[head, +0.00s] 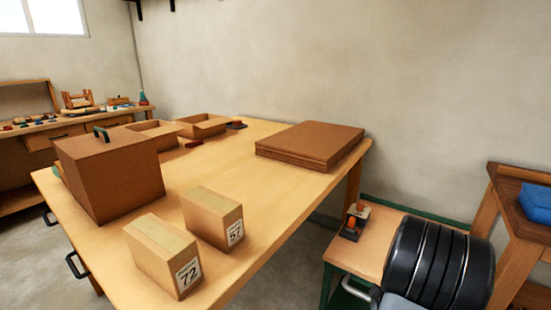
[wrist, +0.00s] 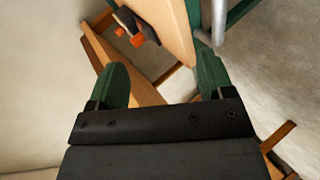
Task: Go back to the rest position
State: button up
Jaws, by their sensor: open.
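My gripper (wrist: 163,84) shows in the wrist view. Its two green fingers stand wide apart with nothing between them. Beyond the fingers are wooden frame parts and an orange-and-black item (wrist: 136,28). In the head view the gripper itself is not visible. A black ribbed part of my arm fills the lower right there, over the small wooden side table (head: 370,243).
The wooden table (head: 262,180) carries two labelled cartons, 72 (head: 163,254) and 57 (head: 212,217), a large brown box (head: 110,170), open trays (head: 202,126) and stacked brown sheets (head: 311,145). A blue item (head: 537,203) lies on a stand at right.

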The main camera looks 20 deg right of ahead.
jog(key=w+a+r+m+g+y+p, duration=0.15)
jog(key=w+a+r+p, duration=0.3)
jog(key=a+r, duration=0.55)
jog(key=w+a+r+m+g+y+p, duration=0.1)
jog(key=w+a+r+m+y+p, duration=0.15)
jog(key=a+r+p, duration=0.7)
jog(key=s+a+r+m+g+y+p, duration=0.1)
jog(key=s+a+r, duration=0.5)
jog(key=a+r, duration=0.7)
jog(key=r+g+y+p, duration=0.1)
jog(key=y+p, duration=0.1)
jog(key=y, duration=0.1)
jog(key=shift+a+m+g+p, duration=0.3)
jog(key=shift+a+g, duration=0.05)
jog(key=shift+a, duration=0.05)
jog(key=shift+s+a+r, duration=0.15)
jog(key=shift+s+a, duration=0.1)
jog(key=shift+s, duration=0.1)
jog(key=shift+c, duration=0.2)
